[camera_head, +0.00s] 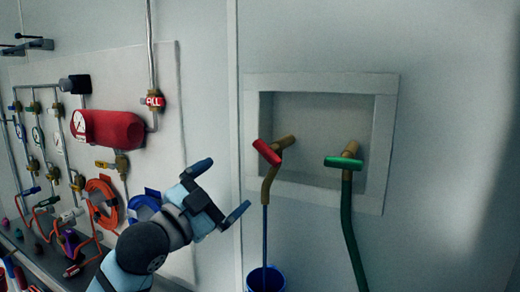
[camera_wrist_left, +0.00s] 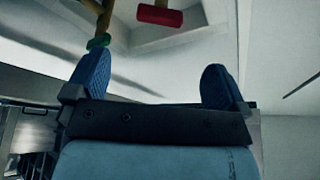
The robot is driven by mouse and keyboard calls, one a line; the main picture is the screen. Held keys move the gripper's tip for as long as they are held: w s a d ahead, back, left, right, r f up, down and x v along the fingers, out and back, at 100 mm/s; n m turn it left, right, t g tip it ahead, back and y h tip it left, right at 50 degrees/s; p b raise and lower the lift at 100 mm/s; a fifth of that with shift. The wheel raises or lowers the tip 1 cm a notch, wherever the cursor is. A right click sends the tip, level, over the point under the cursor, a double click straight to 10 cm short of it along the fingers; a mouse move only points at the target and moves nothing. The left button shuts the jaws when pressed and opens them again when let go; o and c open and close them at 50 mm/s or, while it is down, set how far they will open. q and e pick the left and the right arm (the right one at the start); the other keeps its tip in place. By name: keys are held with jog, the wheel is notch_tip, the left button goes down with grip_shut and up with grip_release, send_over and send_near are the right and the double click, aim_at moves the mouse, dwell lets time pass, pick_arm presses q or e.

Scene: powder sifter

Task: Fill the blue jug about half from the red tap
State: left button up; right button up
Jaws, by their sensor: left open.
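The red tap (camera_head: 267,153) has a red bar handle, tilted down to the right, on a brass body in a wall recess. A thin straight blue line runs down from its spout into the blue jug (camera_head: 265,279). The jug is cut by the bottom edge, and its fill level cannot be seen. My left gripper (camera_head: 218,190) is open and empty, left of the red tap and apart from it. In the left wrist view the open fingers (camera_wrist_left: 155,77) have nothing between them, with a red handle (camera_wrist_left: 160,15) beyond. My right gripper is not in view.
A green-handled tap (camera_head: 343,162) with a green hose (camera_head: 351,230) is right of the red tap. The recess frame (camera_head: 320,83) stands around both. A panel with gauges, pipes and a red tank (camera_head: 107,128) fills the left. Bare wall lies right.

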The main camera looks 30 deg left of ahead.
aim_at(263, 155)
pick_arm(q)
jog(key=p+x, duration=0.4)
jog(key=x, duration=0.8)
jog(key=shift+w+d+r, duration=0.15)
jog(key=shift+r, duration=0.05)
jog(key=shift+w, duration=0.45)
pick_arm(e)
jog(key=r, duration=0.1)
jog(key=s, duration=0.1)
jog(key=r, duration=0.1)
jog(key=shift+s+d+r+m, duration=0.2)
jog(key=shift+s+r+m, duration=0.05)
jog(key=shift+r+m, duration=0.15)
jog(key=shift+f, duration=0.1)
pick_arm(q)
jog(key=c, duration=0.7)
jog(key=shift+c, duration=0.9)
